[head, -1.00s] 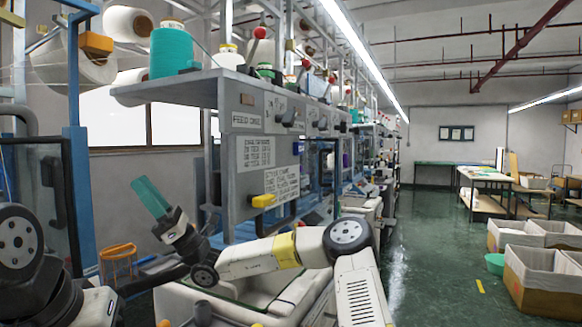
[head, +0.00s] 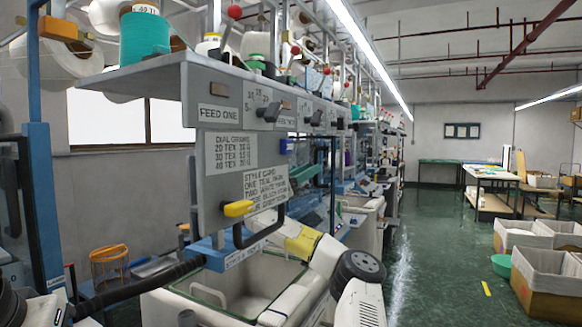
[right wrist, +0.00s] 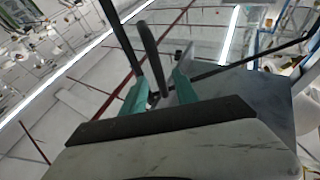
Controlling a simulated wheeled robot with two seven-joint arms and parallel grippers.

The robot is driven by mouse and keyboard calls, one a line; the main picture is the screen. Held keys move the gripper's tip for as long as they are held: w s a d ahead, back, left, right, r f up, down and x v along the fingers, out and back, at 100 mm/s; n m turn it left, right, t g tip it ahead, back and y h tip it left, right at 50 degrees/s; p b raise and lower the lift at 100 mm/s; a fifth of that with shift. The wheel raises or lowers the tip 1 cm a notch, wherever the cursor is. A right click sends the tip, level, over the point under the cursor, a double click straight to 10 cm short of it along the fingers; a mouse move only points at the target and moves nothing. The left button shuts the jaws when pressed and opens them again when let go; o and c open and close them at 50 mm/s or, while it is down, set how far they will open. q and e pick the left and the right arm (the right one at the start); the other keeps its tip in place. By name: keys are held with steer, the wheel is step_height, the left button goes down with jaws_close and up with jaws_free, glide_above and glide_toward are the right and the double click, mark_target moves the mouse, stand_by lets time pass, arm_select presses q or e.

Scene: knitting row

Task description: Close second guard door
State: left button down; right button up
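A dark U-shaped handle (head: 262,238) shows at the lower edge of the machine's grey front panel (head: 207,190) in the head view. My right arm, white with a yellow band, comes up from the lower right behind this handle. Its gripper is hidden or too unclear to pick out there. In the right wrist view, my right gripper (right wrist: 160,82) has its two teal fingers apart. A dark curved handle (right wrist: 149,50) runs down between them; I cannot tell if it touches. A dark-edged pane (right wrist: 235,95), probably the guard door, lies beyond. My left gripper is out of view.
A yellow lever (head: 238,208) sticks out of the panel just above the handle. A white bin (head: 240,280) is below.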

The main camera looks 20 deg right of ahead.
steer(key=shift+x, duration=1.65)
steer(key=shift+c, duration=0.3)
jaws_close()
